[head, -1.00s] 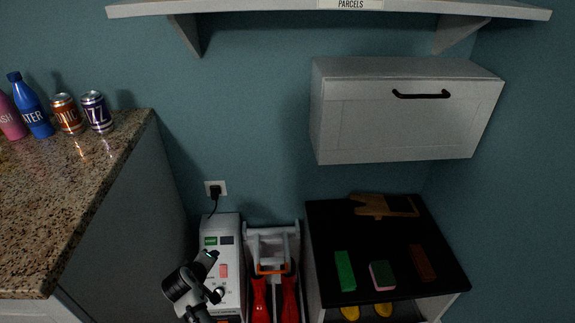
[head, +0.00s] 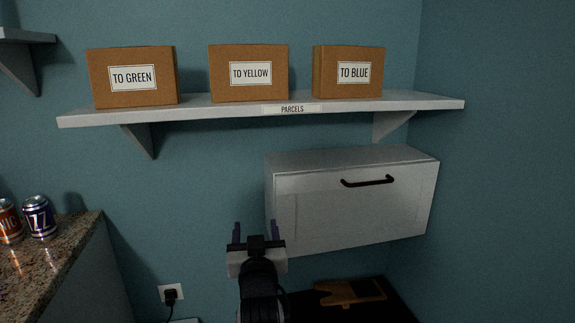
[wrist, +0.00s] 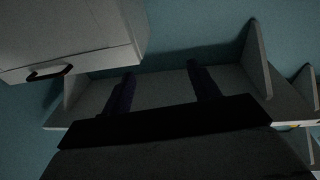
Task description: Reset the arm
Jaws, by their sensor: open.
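My gripper (head: 258,233) is in the lower middle of the head view, raised in front of the blue wall and just left of the white wall cabinet. Its two dark fingers point up and stand apart, with nothing between them. In the wrist view the open fingers (wrist: 160,88) lie across the underside of the shelf (wrist: 83,100). The cabinet's dark handle also shows there at the left.
The white cabinet (head: 350,205) is closed, with a black handle (head: 367,181). Above it, the parcels shelf (head: 230,114) holds cardboard boxes marked green (head: 133,95), yellow (head: 250,91) and blue (head: 348,91). A granite counter (head: 50,260) with cans (head: 39,217) stands at left.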

